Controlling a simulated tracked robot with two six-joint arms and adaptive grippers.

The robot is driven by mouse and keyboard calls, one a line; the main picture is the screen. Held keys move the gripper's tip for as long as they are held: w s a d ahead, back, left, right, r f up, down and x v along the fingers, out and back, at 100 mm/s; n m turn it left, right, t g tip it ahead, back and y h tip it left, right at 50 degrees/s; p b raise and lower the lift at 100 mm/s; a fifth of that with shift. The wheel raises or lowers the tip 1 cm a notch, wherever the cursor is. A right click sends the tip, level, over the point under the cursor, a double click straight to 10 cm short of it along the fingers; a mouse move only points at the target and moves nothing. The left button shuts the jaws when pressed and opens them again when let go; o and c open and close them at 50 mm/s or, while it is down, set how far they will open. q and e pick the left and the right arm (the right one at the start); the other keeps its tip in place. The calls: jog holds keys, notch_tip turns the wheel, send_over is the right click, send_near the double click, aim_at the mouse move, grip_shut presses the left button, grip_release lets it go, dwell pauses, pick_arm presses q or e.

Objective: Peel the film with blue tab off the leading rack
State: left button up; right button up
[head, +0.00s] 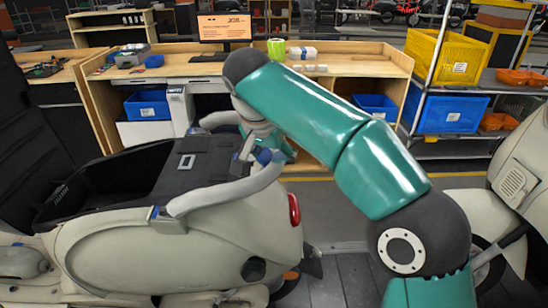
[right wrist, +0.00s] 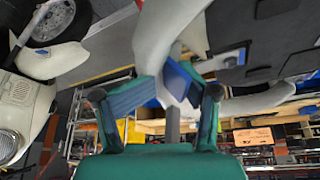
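A cream scooter (head: 190,250) stands at the left with a pale rack (head: 225,195) whose curved bars run around its dark top. Part of the rack also shows in the right wrist view (right wrist: 155,45). My right gripper (head: 268,155) is at the rack's rear end, partly hidden by its own arm. In the right wrist view its two fingers (right wrist: 160,100) are apart. A blue tab (right wrist: 180,78) is between them, closer to the right-hand finger; I cannot tell whether they touch. The film's edges cannot be made out. My left gripper is not in view.
A second cream scooter (head: 518,165) stands at the right edge. Wooden workbenches (head: 345,65) with blue bins (head: 148,104) stand behind, and a shelf trolley with a yellow crate (head: 445,58) is at the back right. Dark slatted floor (head: 345,275) lies between the scooters.

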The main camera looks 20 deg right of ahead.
aim_at(267, 158)
jog(key=shift+s+f, duration=0.1)
jog(key=shift+f, duration=0.05)
jog(key=shift+c, duration=0.2)
jog(key=shift+a+r+p, duration=0.15)
jog(key=shift+r+p, duration=0.3)
jog(key=c, duration=0.4)
jog(key=p+v, duration=0.2)
jog(key=shift+s+a+r, duration=0.1)
jog(key=shift+a+r, duration=0.1)
jog(key=shift+a, duration=0.1)
grip_shut()
jog(key=shift+a+r+p, duration=0.45)
jog(key=shift+r+p, duration=0.15)
jog(key=shift+r, duration=0.15)
jog(key=shift+s+a+r, duration=0.2)
jog(key=shift+a+r, duration=0.15)
jog(key=shift+r, duration=0.25)
jog(key=shift+s+a+r, duration=0.25)
jog(key=shift+a+r, duration=0.1)
jog(key=shift+r, duration=0.25)
jog(key=shift+r, duration=0.1)
